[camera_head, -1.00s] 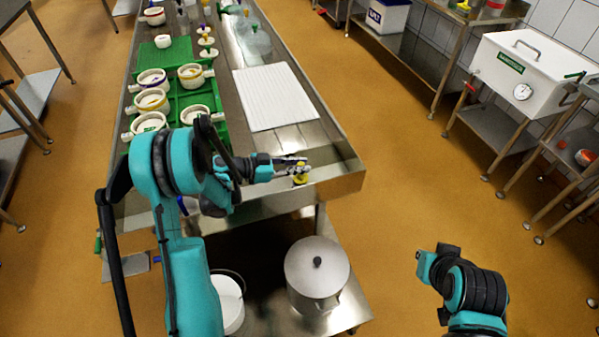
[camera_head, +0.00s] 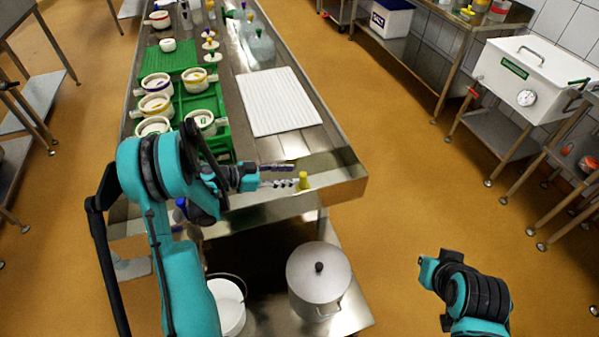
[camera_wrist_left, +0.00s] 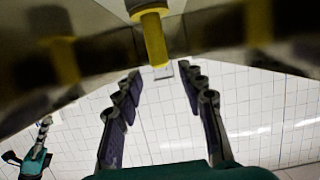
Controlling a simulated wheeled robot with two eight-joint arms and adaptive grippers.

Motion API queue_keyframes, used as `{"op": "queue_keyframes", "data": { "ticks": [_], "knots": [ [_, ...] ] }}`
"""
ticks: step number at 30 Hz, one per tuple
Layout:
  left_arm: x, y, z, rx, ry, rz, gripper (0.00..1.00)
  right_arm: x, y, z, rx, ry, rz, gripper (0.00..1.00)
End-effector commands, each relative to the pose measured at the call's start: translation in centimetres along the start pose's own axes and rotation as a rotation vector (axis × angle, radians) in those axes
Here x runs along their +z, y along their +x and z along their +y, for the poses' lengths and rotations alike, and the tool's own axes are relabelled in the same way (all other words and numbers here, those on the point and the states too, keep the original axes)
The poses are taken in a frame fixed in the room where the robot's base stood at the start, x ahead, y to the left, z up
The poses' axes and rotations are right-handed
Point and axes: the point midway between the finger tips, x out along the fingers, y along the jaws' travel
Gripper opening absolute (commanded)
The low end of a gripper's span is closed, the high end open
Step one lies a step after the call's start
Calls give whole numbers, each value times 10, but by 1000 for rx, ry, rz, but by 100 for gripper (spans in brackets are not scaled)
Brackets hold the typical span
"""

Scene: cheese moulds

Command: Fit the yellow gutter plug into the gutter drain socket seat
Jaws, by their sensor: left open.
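The yellow gutter plug (camera_head: 303,181) stands upright at the front end of the steel table, by the gutter. It also shows in the left wrist view (camera_wrist_left: 154,38), close to the camera. My left gripper (camera_head: 291,175) is open, its two fingers apart and empty, just left of the plug. In the left wrist view its fingertips (camera_wrist_left: 160,80) point toward the plug, which is beyond them. The drain socket seat cannot be made out, so I cannot tell whether the plug sits in it. My right arm is at the lower right; its gripper cannot be made out clearly.
The steel table (camera_head: 340,188) has a raised rim at its front end. A white ribbed board (camera_head: 278,103) and a green rack (camera_head: 222,135) with several moulds lie farther back. A lidded pot (camera_head: 318,280) and a white bucket (camera_head: 229,308) stand on the lower shelf.

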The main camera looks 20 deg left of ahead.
Motion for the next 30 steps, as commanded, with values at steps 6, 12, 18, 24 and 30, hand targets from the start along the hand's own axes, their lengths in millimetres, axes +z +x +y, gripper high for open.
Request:
{"op": "queue_keyframes", "data": {
  "ticks": [6,12,18,24,30],
  "knots": [
    [-2,-46,0,-3,-1,0,40,-8,-11,0,0,0,0,0],
    [-2,-65,0,0,-4,-4,40,-10,-14,0,0,0,0,0],
    [-27,-53,17,-8,-131,-127,40,-10,-14,0,0,0,0,0],
    [-63,-41,64,-108,-359,-374,40,-10,-14,0,0,0,0,0],
    [-82,-53,121,-297,-510,-564,40,-10,-14,0,0,0,0,0]
  ]
}}
